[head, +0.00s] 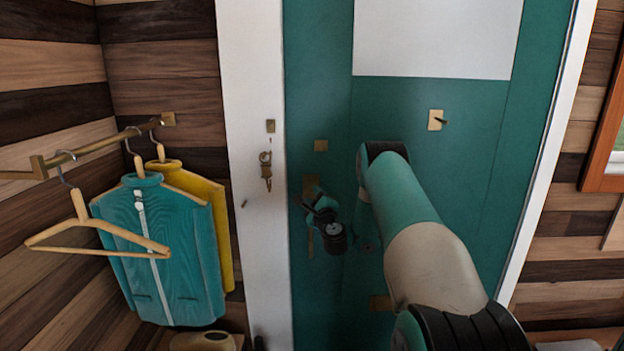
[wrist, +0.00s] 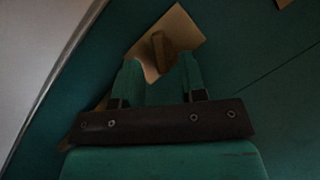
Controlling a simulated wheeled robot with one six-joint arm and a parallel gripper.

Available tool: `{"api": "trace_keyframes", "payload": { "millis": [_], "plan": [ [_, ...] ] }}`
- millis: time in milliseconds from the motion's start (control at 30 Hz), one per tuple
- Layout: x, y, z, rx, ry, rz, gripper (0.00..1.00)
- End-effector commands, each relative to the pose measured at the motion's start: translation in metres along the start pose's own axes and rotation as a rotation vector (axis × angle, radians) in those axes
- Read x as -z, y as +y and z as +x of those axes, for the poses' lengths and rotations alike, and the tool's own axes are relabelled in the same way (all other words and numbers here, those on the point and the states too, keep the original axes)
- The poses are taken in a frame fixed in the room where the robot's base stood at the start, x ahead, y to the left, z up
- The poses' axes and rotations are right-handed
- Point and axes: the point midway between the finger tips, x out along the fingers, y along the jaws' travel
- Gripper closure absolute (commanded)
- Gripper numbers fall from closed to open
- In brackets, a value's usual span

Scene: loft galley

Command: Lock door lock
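The door (head: 400,100) is teal with a pale upper panel and fills the middle of the head view. In the wrist view a brass lock plate (wrist: 184,30), tilted in the picture, carries a raised brass thumb-turn (wrist: 157,48). My gripper (wrist: 160,70) is open, its two teal fingers apart with the thumb-turn just beyond and between their tips. I cannot tell if they touch it. In the head view my gripper (head: 318,200) is at the door's left side, partly hiding a brass plate (head: 310,182) there. The turn's angle is unclear in the head view.
Another brass plate with a small dark lever (head: 437,120) is on the door further right. A small brass plate (head: 321,146) sits above my gripper. A brass latch (head: 266,168) hangs on the white frame (head: 250,60). Clothes (head: 155,240) hang on a rail at left.

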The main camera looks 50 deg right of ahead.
Motion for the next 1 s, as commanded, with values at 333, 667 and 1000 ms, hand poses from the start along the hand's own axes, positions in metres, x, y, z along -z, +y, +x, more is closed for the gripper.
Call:
{"api": "trace_keyframes", "payload": {
  "millis": [333, 667, 1000],
  "plan": [
    [-0.002, -0.003, 0.025, 0.001, -0.002, -0.001, 0.62],
    [-0.001, -0.001, 0.027, 0.003, -0.002, -0.001, 0.62],
    [-0.001, -0.001, 0.026, 0.002, -0.002, -0.001, 1.00]
  ]
}}
